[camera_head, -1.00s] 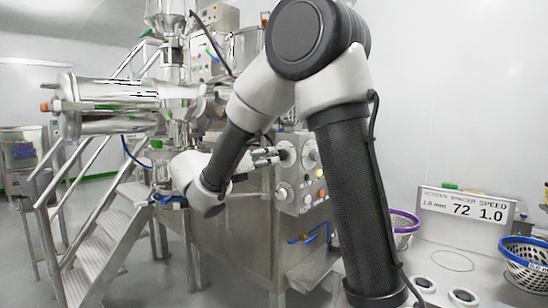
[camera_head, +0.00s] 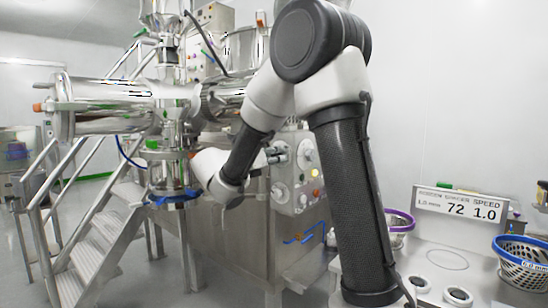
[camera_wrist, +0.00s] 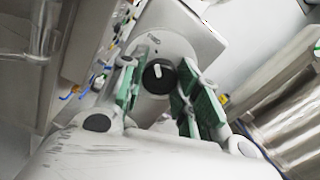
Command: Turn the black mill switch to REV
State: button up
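The black mill switch (camera_wrist: 158,76) is a round knob with a white pointer mark, on a pale round plate. In the wrist view it sits between and beyond the two green-padded fingers of my gripper (camera_wrist: 160,98). The fingers are open, with a gap to the knob on both sides. I cannot tell how deep they reach. In the head view my gripper (camera_head: 276,152) is small, at the left side of the grey control panel (camera_head: 297,170). My arm partly covers that area, and I cannot make out the black switch there.
The panel also carries pale dials and a lit yellow lamp (camera_head: 315,174). Metal steps (camera_head: 100,230) and steel vessels stand left. Baskets, including a blue one (camera_head: 525,260), and a sign reading 72 and 1.0 (camera_head: 460,205) are on the right counter.

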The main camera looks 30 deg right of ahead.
jog(key=shift+m, duration=8.9)
jog(key=shift+f, duration=0.1)
jog(key=o, duration=1)
jog(key=shift+o, duration=0.2)
